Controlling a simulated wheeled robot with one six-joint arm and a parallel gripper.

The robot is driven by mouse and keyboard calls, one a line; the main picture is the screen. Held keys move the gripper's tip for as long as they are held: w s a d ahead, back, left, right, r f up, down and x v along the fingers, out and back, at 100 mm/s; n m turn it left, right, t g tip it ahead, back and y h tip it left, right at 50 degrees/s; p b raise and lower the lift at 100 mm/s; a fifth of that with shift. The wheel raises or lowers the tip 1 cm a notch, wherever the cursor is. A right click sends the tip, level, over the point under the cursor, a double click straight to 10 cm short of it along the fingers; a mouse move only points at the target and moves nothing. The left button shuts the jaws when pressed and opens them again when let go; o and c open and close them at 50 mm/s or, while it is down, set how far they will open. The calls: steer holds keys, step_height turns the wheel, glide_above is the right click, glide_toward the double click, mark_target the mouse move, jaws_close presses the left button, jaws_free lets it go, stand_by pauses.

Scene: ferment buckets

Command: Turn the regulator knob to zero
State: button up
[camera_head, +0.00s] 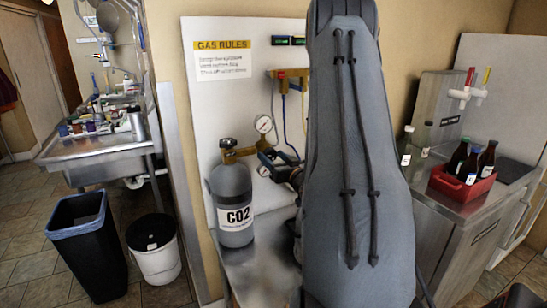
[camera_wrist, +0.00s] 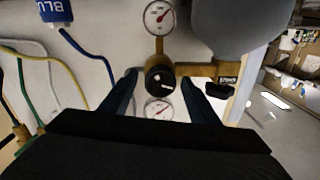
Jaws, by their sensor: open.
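The regulator knob (camera_wrist: 153,84) is round and black with a white mark, in the middle of the wrist view. It sits on the brass regulator (camera_wrist: 190,70), between two white dial gauges, one above (camera_wrist: 159,17) and one below (camera_wrist: 159,110). My gripper (camera_wrist: 158,78) is open, with one finger on each side of the knob. Gaps show between the fingers and the knob. In the head view, my gripper (camera_head: 268,158) is beside the regulator (camera_head: 238,152) on the grey CO2 cylinder (camera_head: 232,192); the knob cannot be made out there.
A white board with a gas rules sign (camera_head: 222,60) stands behind, with hoses and a brass manifold (camera_head: 290,74). My arm blocks the middle of the head view. A red crate of bottles (camera_head: 462,183) is on the right counter; bins (camera_head: 153,248) stand at left.

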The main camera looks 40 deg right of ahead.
steer(key=c, duration=1.1)
steer(key=shift+o, duration=0.2)
